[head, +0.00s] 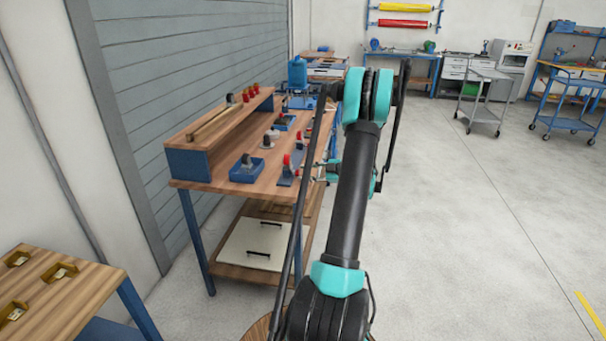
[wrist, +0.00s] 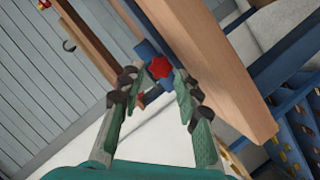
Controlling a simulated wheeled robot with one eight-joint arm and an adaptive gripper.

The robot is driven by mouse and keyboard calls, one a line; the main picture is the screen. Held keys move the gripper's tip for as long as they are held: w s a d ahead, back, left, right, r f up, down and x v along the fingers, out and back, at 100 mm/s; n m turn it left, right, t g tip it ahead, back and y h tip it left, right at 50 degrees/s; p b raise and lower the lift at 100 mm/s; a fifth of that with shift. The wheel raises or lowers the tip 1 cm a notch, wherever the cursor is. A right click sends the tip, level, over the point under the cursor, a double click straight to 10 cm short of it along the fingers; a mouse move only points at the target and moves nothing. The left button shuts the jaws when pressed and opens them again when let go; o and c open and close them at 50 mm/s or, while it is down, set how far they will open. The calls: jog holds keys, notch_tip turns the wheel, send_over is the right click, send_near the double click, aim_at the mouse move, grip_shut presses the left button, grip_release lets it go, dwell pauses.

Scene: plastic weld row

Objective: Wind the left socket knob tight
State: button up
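In the wrist view a red lobed knob (wrist: 160,67) sits on a blue fixture (wrist: 146,49) at the edge of the wooden bench. My gripper (wrist: 155,78) is open, with the knob between or just beyond its fingertips; I cannot tell any contact. A second red part (wrist: 139,98) shows lower, partly behind the left finger. In the head view red parts on the bench (head: 228,178) show at the front (head: 286,160) and farther back (head: 299,143). I cannot tell which is the left socket knob.
A blue tray (head: 246,170) with a dark part stands on the bench, and a raised wooden shelf (head: 222,122) runs along its wall side. A white panel (head: 255,245) lies on the lower shelf. Another wooden table (head: 60,300) stands front left.

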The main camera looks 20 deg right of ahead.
jog(key=shift+x, duration=0.85)
grip_shut()
